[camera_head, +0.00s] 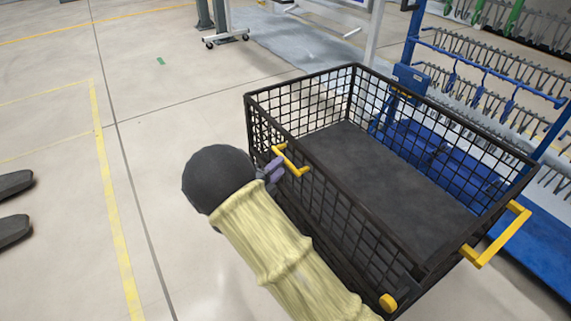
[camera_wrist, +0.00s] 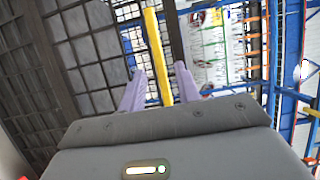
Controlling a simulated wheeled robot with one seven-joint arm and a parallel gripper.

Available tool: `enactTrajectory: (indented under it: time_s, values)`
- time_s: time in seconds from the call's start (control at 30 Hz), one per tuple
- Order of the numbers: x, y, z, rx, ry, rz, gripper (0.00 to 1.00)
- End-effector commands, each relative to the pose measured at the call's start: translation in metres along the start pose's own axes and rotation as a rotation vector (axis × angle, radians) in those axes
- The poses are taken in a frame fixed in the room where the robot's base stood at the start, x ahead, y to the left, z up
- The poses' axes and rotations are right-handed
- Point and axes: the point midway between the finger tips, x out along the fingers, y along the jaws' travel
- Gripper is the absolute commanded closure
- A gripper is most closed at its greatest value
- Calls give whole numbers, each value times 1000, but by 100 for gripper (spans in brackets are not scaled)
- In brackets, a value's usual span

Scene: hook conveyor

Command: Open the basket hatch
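The basket (camera_head: 395,225) is a black wire-mesh box, open at the top, with a dark flat floor. A yellow handle (camera_head: 291,161) is on its long near-left side, close to the upper rim. My gripper (camera_head: 275,170) is at this handle, with its purple fingers beside it. In the wrist view a yellow bar (camera_wrist: 157,55) runs between my gripper's fingertips (camera_wrist: 160,75), with a gap showing on each side, so the fingers look open around it. The mesh side bearing the handle looks upright. My arm hides part of the basket's lower near-left side.
Another yellow handle (camera_head: 497,235) sticks out from the basket's right end, and a yellow knob (camera_head: 388,302) is at the bottom near corner. A blue rack (camera_head: 480,70) with rows of hooks stands behind the basket. The floor to the left is mostly clear.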

Motion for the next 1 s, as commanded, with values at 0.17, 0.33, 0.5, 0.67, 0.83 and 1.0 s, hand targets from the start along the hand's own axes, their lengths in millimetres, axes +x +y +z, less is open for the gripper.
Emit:
enactTrajectory:
  time_s: [0.17,0.33,0.5,0.67,0.83,1.0]
  values:
    - [30,2,0,3,2,-2,67]
    - [42,0,0,1,0,-1,67]
    - [44,0,0,0,0,-1,67]
    - [44,0,0,0,-1,0,77]
    - [44,0,0,0,-1,0,100]
    - [44,0,0,0,-1,0,100]
